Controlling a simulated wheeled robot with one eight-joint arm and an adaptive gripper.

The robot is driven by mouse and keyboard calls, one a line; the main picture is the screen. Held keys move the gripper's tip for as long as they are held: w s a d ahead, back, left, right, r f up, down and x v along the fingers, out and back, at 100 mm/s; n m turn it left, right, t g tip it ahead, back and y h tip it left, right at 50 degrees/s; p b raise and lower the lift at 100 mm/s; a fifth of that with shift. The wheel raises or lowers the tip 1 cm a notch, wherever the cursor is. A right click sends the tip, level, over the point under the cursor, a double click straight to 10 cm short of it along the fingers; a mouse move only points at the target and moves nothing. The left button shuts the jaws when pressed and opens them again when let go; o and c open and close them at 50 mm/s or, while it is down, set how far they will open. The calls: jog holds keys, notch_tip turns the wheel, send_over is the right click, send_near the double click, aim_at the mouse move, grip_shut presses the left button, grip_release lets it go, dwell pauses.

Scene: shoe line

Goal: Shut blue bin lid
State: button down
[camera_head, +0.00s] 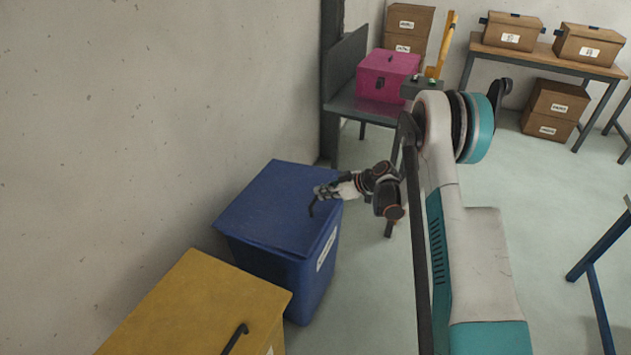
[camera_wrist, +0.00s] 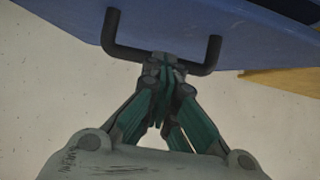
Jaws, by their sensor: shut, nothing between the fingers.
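The blue bin (camera_head: 285,280) stands against the wall with its blue lid (camera_head: 265,205) lying over the top. The lid looks down on the rim, with no clear gap seen. My gripper (camera_head: 318,193) is over the lid near its right edge, by the dark handle (camera_head: 312,208). In the wrist view, my gripper (camera_wrist: 170,62) is shut, its fingertips at the middle of the black handle (camera_wrist: 125,48) on the blue lid (camera_wrist: 230,35). Nothing shows held between the fingers. I cannot tell whether they touch the handle.
A yellow bin (camera_head: 200,310) with a dark handle stands in front of the blue bin. A pink box (camera_head: 387,75) sits on a grey table (camera_head: 350,105) behind. Cardboard boxes (camera_head: 510,32) are on and under a bench at the back right. Floor right of the bin is open.

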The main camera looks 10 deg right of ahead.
aim_at(316, 205)
jog(key=shift+s+d+f, duration=0.15)
jog(key=shift+f, duration=0.6)
jog(key=shift+s+d+f, duration=0.1)
jog(key=shift+f, duration=0.65)
jog(key=shift+s+d+f, duration=0.15)
jog(key=shift+f, duration=0.6)
